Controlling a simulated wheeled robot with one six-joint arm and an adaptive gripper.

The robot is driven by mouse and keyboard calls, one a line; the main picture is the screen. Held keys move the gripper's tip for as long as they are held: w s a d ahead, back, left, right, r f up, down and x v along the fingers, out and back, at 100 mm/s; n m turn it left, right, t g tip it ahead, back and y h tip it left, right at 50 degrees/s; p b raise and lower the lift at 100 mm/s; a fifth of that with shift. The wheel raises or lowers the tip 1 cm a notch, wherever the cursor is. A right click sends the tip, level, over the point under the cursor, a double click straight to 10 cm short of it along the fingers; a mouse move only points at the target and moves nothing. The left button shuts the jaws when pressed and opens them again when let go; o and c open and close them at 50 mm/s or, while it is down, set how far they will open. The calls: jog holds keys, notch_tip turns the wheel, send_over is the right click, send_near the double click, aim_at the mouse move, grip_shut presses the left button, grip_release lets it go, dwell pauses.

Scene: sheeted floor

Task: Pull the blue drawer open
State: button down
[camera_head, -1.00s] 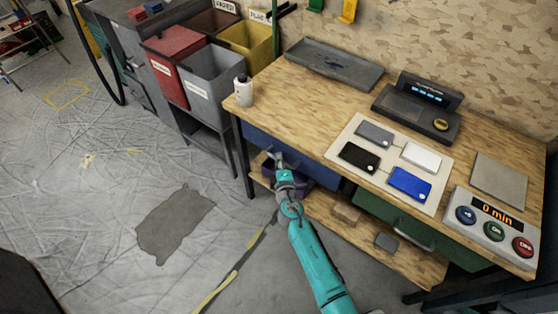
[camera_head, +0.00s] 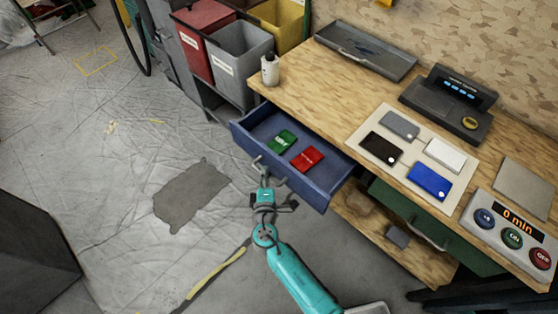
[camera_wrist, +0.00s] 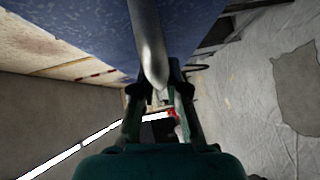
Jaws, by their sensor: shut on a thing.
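The blue drawer (camera_head: 318,192) stands open under the left part of the workbench in the head view. A green item (camera_head: 282,141) and a red item (camera_head: 307,158) lie inside it. My gripper (camera_head: 262,166) is at the drawer's front face. In the wrist view, my gripper (camera_wrist: 158,98) is shut around the grey metal handle (camera_wrist: 148,45), with the drawer's blue front (camera_wrist: 85,28) just beyond it. In the head view the handle is mostly hidden by my gripper.
The wooden workbench (camera_head: 327,88) carries a white bottle (camera_head: 270,70), a grey tray (camera_head: 365,58), several cards on a mat and a button panel (camera_head: 510,232). A green drawer (camera_head: 455,245) is at the right. The floor (camera_head: 110,170) to the left is open.

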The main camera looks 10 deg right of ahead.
jog(key=s+a, duration=0.4)
jog(key=a, duration=0.1)
jog(key=shift+a, duration=0.15)
jog(key=shift+w, duration=0.1)
jog(key=c, duration=1.2)
grip_release()
jog(key=s, duration=0.4)
jog(key=s+a+r, duration=0.1)
jog(key=s, duration=0.6)
jog(key=shift+s+a+r, duration=0.3)
jog(key=shift+s+a, duration=0.05)
jog(key=shift+s, duration=0.05)
jog(key=shift+d, duration=0.1)
